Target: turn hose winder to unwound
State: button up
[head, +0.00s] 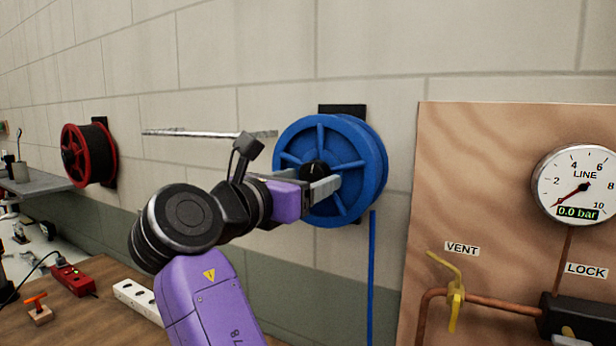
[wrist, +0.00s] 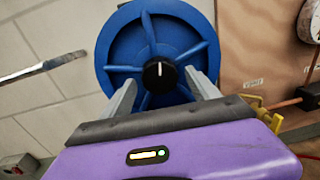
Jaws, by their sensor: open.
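The hose winder is a blue spoked reel (head: 352,135) on the block wall, with a blue hose (head: 372,270) hanging down from its right side. In the wrist view the reel (wrist: 160,18) faces me. At its hub is a black knob (wrist: 160,76) with a white mark pointing up. My gripper (head: 323,182) is in front of the hub. In the wrist view its two fingers (wrist: 160,92) are open, one on each side of the knob, with visible gaps. I cannot tell how far the tips are from the knob in depth.
A wooden panel at right (head: 425,160) carries a gauge (head: 580,187) reading 0.0 bar and a yellow vent valve (head: 455,292). A red reel (head: 75,155) hangs at left. A bench (head: 85,322) below holds a white power strip (head: 138,298). A thin metal rod (head: 205,134) shows left of the reel.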

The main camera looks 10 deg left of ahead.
jog(key=shift+w+d, duration=0.15)
jog(key=shift+w, duration=0.15)
jog(key=c, duration=1.4)
jog(key=shift+o, duration=0.2)
jog(key=shift+m, duration=0.3)
